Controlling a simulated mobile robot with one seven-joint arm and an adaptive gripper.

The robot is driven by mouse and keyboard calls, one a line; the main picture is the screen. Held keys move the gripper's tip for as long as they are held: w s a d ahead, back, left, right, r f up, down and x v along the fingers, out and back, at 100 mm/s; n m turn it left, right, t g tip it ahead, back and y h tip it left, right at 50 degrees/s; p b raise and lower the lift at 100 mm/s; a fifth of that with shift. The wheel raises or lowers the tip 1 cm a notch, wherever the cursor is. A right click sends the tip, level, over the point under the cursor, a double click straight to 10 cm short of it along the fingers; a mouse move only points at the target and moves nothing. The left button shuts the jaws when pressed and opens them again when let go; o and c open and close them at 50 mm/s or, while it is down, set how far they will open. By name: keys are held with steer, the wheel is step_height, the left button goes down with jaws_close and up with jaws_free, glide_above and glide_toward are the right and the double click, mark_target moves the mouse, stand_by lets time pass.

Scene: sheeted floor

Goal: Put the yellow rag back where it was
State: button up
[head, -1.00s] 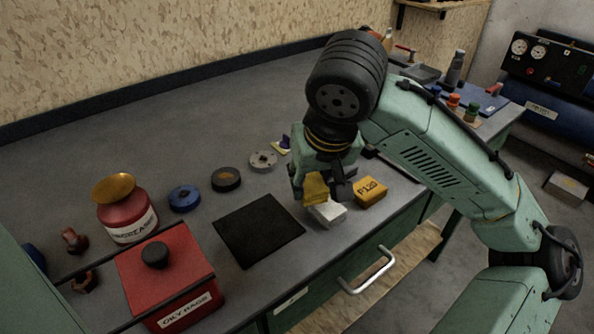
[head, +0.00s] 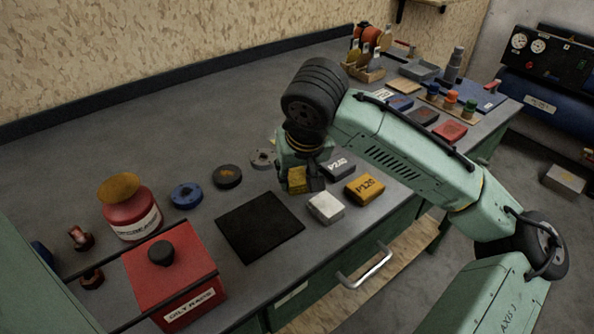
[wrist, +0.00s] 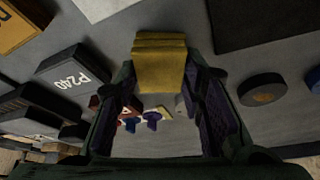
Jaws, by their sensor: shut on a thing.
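The yellow rag (head: 297,180) is folded into a small block and held in my gripper (head: 302,187). In the wrist view the rag (wrist: 160,62) sits between the two fingertips (wrist: 162,82), which are shut on it. In the head view it is over the bench, just behind the white block (head: 325,207) and close to the right rear corner of the black mat (head: 260,228). I cannot tell whether the rag touches the bench top.
The yellow P120 block (head: 365,188) and dark P240 block (head: 338,166) lie to the right. A red oily rags box (head: 190,282), red degreaser can (head: 130,215), blue disc (head: 185,195) and black disc (head: 227,177) stand left. Bare bench lies behind the discs.

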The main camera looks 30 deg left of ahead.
steer(key=o, duration=1.1)
steer(key=shift+f, duration=0.1)
steer(key=b+v, duration=0.1)
steer(key=v, duration=1.1)
steer(key=shift+s+d, duration=0.1)
